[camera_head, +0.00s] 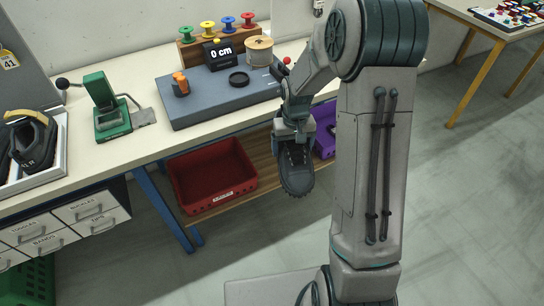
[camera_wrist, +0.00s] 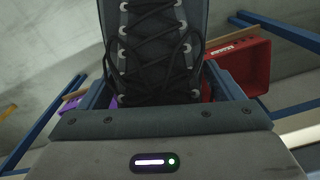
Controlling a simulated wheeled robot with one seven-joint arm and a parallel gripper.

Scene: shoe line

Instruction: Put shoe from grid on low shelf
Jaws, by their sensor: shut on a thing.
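A dark shoe (camera_head: 296,172) with black laces hangs from my gripper (camera_head: 294,138), its toe pointing down. In the wrist view the laced upper of the shoe (camera_wrist: 152,45) fills the middle between the two fingers of my gripper (camera_wrist: 158,88), which is shut on it. The low wooden shelf (camera_head: 267,167) is under the workbench. The shoe is in front of it in the head view; I cannot tell the exact gap. My arm and the shoe hide part of the shelf. No grid is clearly seen.
A red bin (camera_head: 213,178) stands on the shelf left of the shoe, a purple bin (camera_head: 325,140) to its right. The bench top (camera_head: 148,140) holds a green press (camera_head: 110,110) and a grey mat. A blue leg (camera_head: 166,207) supports the bench.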

